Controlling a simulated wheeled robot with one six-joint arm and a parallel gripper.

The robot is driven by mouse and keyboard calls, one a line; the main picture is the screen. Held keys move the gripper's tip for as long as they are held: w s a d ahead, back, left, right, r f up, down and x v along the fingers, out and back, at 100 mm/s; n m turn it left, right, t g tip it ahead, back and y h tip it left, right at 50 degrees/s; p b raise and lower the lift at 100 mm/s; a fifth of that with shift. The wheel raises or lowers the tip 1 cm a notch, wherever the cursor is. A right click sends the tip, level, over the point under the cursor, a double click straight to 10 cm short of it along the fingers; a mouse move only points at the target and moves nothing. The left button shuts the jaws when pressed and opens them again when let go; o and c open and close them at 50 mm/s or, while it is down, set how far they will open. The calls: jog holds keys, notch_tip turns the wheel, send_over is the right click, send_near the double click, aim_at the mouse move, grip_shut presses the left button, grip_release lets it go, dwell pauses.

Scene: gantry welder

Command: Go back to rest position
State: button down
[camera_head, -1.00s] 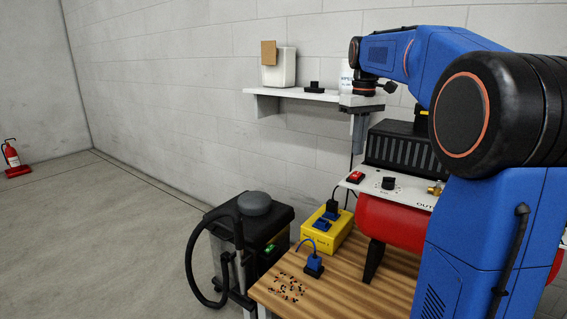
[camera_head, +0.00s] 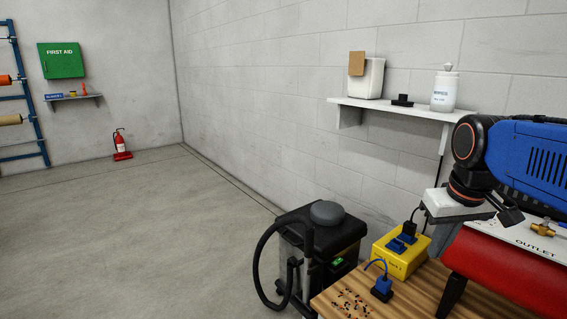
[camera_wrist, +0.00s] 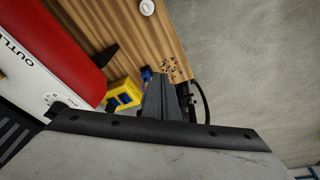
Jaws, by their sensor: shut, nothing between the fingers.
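My gripper (camera_wrist: 163,92) shows in the wrist view as grey fingers closed together with nothing between them. It is over the corner of the wooden bench. In the head view my gripper's pale body (camera_head: 455,205) is at the right, in front of the red machine's outlet panel; its fingertips cannot be made out there. My blue arm reaches in from the right edge.
The wooden bench (camera_head: 415,293) carries a yellow power box (camera_head: 400,256), a blue plug (camera_head: 381,290), dark crumbs (camera_head: 352,303) and a red tank (camera_head: 510,268). A black vacuum (camera_head: 322,245) stands beside it. A wall shelf (camera_head: 395,107) hangs behind. Floor at left is clear.

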jog(key=s+a+f+t, duration=0.1)
jog(key=s+a+f, duration=0.2)
jog(key=s+f, duration=0.7)
jog(key=shift+s+a+f+m+t, duration=0.3)
jog(key=shift+s+f+t, duration=0.1)
jog(key=shift+f, duration=0.4)
jog(key=w+d+r+m+g, duration=0.1)
jog(key=w+d+r+m, duration=0.2)
jog(key=w+r, duration=0.55)
jog(key=w+d+r+m+g, duration=0.15)
jog(key=w+d+r, duration=0.25)
jog(key=w+r, duration=0.5)
jog(key=w+d+r+m+g, duration=0.2)
jog(key=w+d+r+m, duration=0.4)
jog(key=w+d+r, duration=0.5)
jog(key=w, duration=0.3)
jog(key=shift+w+d+r, duration=0.15)
jog(key=shift+w+r, duration=0.25)
jog(key=shift+f, duration=0.15)
